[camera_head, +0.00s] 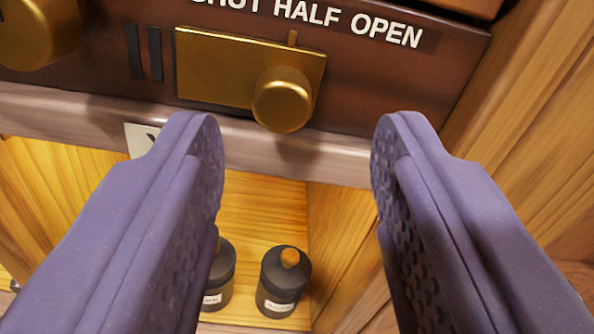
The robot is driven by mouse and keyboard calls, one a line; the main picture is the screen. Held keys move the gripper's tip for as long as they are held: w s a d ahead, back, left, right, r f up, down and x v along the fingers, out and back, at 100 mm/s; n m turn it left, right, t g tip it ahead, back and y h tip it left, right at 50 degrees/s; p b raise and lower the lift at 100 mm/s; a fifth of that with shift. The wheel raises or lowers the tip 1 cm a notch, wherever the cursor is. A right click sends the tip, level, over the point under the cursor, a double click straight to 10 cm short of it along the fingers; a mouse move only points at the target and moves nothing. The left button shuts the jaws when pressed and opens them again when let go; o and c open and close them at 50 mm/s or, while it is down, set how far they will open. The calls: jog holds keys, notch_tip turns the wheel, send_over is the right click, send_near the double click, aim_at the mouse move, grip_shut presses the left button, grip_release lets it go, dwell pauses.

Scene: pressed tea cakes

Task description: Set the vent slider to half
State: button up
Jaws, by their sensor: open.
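The vent slider is a brass plate (215,68) with a round brass knob (283,100) at its right end, on a dark brown panel. SHUT is partly cut off at the top edge; OPEN (385,30) is to the right. My gripper (297,135) is open and empty. Its two purple fingers stand wide apart, one on each side of the knob and lower in the picture, with no visible contact.
Two dark slots (145,52) show left of the plate, and another brass knob (38,35) is at the upper left. A pale ledge (290,148) runs below the panel. Dark labelled bottles (284,283) stand on the wooden shelf beneath. A wooden wall (540,110) is at right.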

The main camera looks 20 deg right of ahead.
jog(key=v, duration=0.4)
jog(key=shift+s+b, duration=0.2)
jog(key=shift+b, duration=0.1)
jog(key=shift+a, duration=0.1)
jog(key=a+f+n+g+y+b, duration=0.1)
jog(key=a+f+y+b, duration=0.4)
jog(key=b, duration=2.3)
jog(key=a+f+g, duration=0.1)
jog(key=a+f, duration=0.3)
jog(key=a, duration=0.5)
jog(key=shift+w, duration=0.4)
